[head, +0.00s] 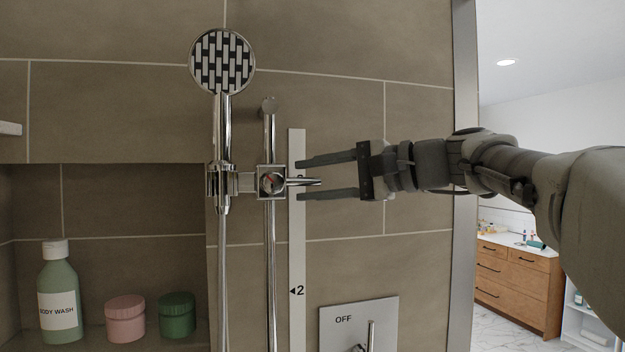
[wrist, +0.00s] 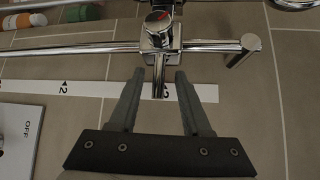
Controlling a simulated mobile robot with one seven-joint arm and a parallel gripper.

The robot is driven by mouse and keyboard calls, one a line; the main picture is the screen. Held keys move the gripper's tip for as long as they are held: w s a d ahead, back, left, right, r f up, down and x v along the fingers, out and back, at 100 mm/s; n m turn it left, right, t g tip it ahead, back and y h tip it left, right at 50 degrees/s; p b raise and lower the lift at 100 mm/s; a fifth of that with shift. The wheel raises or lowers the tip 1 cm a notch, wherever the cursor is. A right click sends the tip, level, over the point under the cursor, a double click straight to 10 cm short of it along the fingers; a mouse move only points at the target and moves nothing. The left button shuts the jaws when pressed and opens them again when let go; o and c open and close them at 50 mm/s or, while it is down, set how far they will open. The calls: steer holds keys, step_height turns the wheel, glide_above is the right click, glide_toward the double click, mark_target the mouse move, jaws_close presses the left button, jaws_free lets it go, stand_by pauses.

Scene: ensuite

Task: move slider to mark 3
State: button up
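The chrome slider (head: 271,182) sits on the vertical shower rail (head: 271,275) and holds the hand shower (head: 222,62) to its left. Its lever (head: 309,181) points right across the white marked strip (head: 297,240). Mark 2 (head: 298,291) is well below the slider; another mark at the lever's height is partly hidden and hard to read. My gripper (head: 299,180) is open, one finger above the lever and one below. In the wrist view, the lever (wrist: 158,78) stands between the open fingertips (wrist: 160,73), with gaps visible on both sides.
A shower control plate (head: 338,318) marked OFF is below right on the wall. A niche at lower left holds a body wash bottle (head: 59,290), a pink jar (head: 125,318) and a green jar (head: 177,315). The hose (head: 222,270) hangs beside the rail.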

steer(key=b+v, duration=0.1)
steer(key=v, duration=1.6)
steer(key=shift+s+d, duration=0.15)
steer(key=shift+s, duration=0.05)
steer(key=shift+f, duration=0.1)
steer(key=s+a+f+h, duration=0.2)
steer(key=f, duration=0.4)
steer(key=s+a+f+h, duration=0.1)
steer(key=a+f+h, duration=0.1)
steer(key=f, duration=0.5)
steer(key=s+d+f+n+g+h, duration=0.1)
steer(key=s+f+n+h, duration=0.2)
steer(key=f, duration=1)
steer(key=s+d+f+n+g+h, duration=0.1)
steer(key=s+f+n+h, duration=0.3)
steer(key=s+f+h, duration=0.3)
step_height(320, 180, down, 6)
steer(key=s, duration=0.2)
steer(key=shift+s+d, duration=0.3)
steer(key=shift+s, duration=0.05)
steer(key=shift+r, duration=0.15)
